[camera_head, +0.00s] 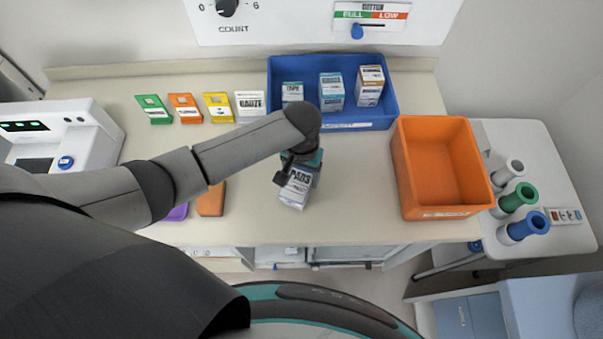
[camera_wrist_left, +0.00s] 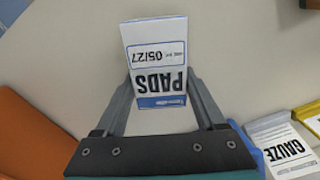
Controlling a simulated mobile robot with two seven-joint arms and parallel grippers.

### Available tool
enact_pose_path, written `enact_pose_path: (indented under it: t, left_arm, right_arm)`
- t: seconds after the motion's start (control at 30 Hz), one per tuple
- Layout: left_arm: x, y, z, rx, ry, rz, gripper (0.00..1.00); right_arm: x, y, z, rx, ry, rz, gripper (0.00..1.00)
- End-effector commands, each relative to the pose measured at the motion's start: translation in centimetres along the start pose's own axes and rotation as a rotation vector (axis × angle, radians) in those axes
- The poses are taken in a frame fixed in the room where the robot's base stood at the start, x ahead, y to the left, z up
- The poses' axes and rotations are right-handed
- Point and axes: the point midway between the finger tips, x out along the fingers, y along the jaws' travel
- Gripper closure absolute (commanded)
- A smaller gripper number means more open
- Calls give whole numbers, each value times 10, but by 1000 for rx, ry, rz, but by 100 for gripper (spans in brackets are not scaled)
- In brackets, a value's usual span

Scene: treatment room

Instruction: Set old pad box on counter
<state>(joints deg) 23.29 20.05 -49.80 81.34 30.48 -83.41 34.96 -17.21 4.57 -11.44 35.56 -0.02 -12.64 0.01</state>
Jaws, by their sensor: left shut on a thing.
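The pad box (camera_head: 296,188) is a small white and blue box marked PADS, above or on the front middle of the counter (camera_head: 350,210). My left gripper (camera_head: 300,168) is shut on it from above. In the left wrist view the pad box (camera_wrist_left: 157,62) sits between the two fingers and its label reads PADS 05/27. Pale counter surface shows around it. I cannot tell whether its underside touches the counter. My right gripper is not in view.
A blue bin (camera_head: 390,108) with several small boxes stands behind. An orange bin (camera_head: 437,165), seemingly empty, stands to the right. Colored cards, including a GAUZE one (camera_head: 250,104), line the back left. An orange item (camera_head: 211,200) lies left of the box. Counter between box and orange bin is clear.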

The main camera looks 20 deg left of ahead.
Motion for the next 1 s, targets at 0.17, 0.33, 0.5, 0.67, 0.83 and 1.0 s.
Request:
enact_pose_path:
  t: [0.17,0.33,0.5,0.67,0.83,1.0]
  left_arm:
    - [0,0,0,0,0,1,86]
    - [3,0,0,0,0,1,19]
    - [2,0,0,0,0,1,0]
    - [2,0,0,0,0,0,0]
    - [-2,0,-1,0,2,0,0]
    - [-26,0,-1,1,3,2,0]
  right_arm:
    - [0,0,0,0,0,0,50]
    - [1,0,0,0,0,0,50]
    - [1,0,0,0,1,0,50]
    - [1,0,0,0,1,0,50]
    - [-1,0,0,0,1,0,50]
    - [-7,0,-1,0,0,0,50]
